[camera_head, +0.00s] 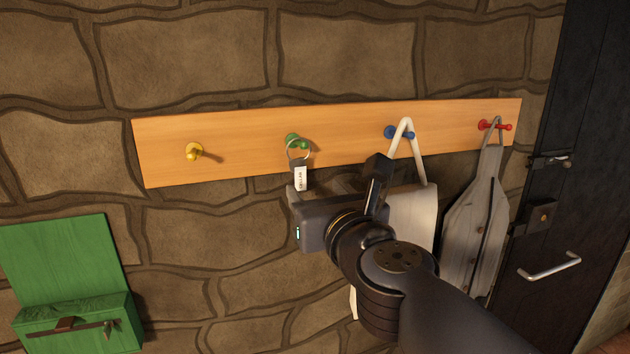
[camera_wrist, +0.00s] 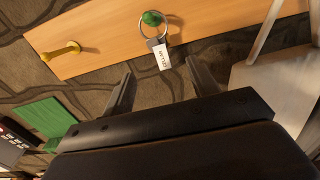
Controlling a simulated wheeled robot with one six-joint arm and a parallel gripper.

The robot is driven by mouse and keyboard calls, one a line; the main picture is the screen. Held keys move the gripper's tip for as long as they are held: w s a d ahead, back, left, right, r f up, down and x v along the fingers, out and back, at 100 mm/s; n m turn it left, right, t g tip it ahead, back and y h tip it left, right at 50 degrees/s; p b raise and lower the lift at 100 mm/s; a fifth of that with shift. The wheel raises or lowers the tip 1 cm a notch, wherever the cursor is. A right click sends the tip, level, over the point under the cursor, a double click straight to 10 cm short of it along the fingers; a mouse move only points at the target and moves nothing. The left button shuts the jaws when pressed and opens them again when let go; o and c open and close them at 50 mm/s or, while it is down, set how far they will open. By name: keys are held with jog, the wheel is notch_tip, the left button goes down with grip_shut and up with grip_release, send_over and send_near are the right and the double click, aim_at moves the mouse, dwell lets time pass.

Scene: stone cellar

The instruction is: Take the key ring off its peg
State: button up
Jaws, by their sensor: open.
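The key ring (camera_head: 298,151) hangs on a green peg (camera_head: 291,140) on a wooden board, with a white tag (camera_head: 300,179) below it. In the wrist view the ring (camera_wrist: 167,28) hangs on the green peg (camera_wrist: 151,18), and the lettered tag (camera_wrist: 163,66) hangs down toward the jaws. My gripper (camera_wrist: 158,82) is open and empty, one finger on each side below the tag. In the head view my gripper (camera_head: 335,180) is just below and right of the key ring, and its housing hides part of the fingers. I see no contact with the ring.
A green box (camera_head: 70,270) is lower left. A dark door (camera_head: 560,160) is right.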

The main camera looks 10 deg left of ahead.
aim_at(300, 164)
jog(key=b+x, duration=0.1)
jog(key=x, duration=0.9)
jog(key=shift+w+a+b, duration=0.15)
jog(key=shift+w+b, duration=0.05)
jog(key=shift+b, duration=0.1)
jog(key=shift+c, duration=0.4)
jog(key=c, duration=0.9)
jog(key=o, duration=0.4)
jog(key=c, duration=0.4)
jog(key=shift+o, duration=0.2)
jog(key=shift+s+r+p, duration=0.2)
jog(key=shift+r+p, duration=0.45)
